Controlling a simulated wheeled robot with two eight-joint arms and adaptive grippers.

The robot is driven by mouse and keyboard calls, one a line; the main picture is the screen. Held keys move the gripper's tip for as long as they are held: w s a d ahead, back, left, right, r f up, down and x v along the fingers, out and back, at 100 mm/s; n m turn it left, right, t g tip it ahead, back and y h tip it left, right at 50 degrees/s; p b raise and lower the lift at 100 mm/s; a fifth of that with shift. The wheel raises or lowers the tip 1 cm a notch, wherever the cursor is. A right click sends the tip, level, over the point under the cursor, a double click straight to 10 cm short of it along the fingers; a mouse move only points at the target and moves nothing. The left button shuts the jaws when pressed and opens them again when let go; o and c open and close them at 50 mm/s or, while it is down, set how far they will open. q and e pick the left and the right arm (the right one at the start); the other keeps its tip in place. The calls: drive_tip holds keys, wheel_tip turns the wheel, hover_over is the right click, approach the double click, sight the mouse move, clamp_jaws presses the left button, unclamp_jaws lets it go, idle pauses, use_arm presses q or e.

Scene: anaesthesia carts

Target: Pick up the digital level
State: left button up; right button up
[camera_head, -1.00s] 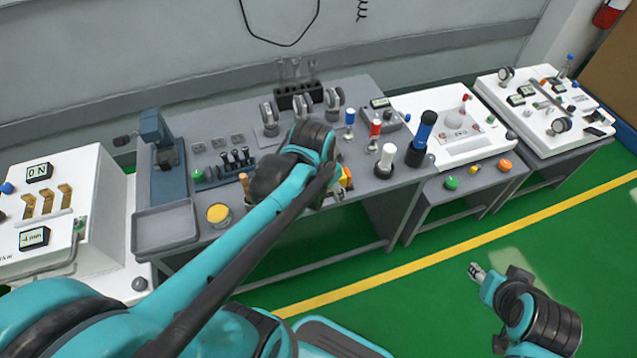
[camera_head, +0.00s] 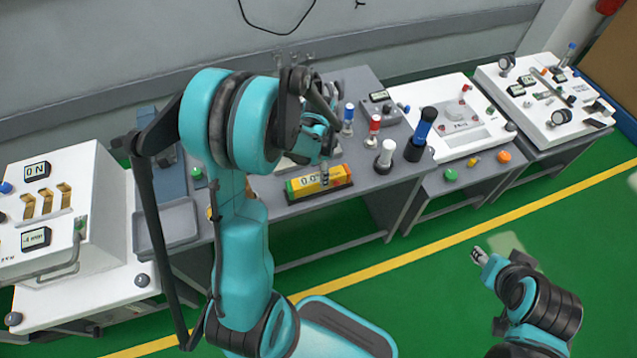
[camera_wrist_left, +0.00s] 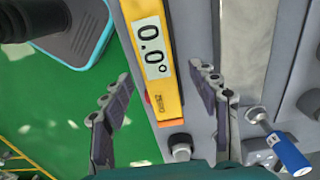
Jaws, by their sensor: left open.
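The digital level (camera_head: 306,184) is a yellow bar with a 0.0° display, lying in a dark holder at the front edge of the grey table. It also shows in the left wrist view (camera_wrist_left: 157,45), running up between the fingers, with its orange end nearest my palm. My left gripper (camera_head: 325,172) points down over the right part of the level. In the left wrist view its open fingers (camera_wrist_left: 160,78) stand one on each side of the bar, with visible gaps. My right gripper (camera_head: 479,256) is far from the level, above the green floor; its jaw opening is too small to tell.
Blue (camera_head: 348,115) and red-topped (camera_head: 374,127) pieces stand behind. A grey tray (camera_head: 175,222) lies left. Green floor (camera_head: 400,290) in front is free.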

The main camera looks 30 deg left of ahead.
sight(319, 177)
use_arm(q)
wheel_tip(319, 177, down, 4)
drive_tip(key=shift+s+r+b, duration=0.15)
drive_tip(key=shift+b, duration=0.55)
drive_tip(key=shift+r, duration=0.1)
clamp_jaws()
drive_tip(key=shift+r, duration=0.1)
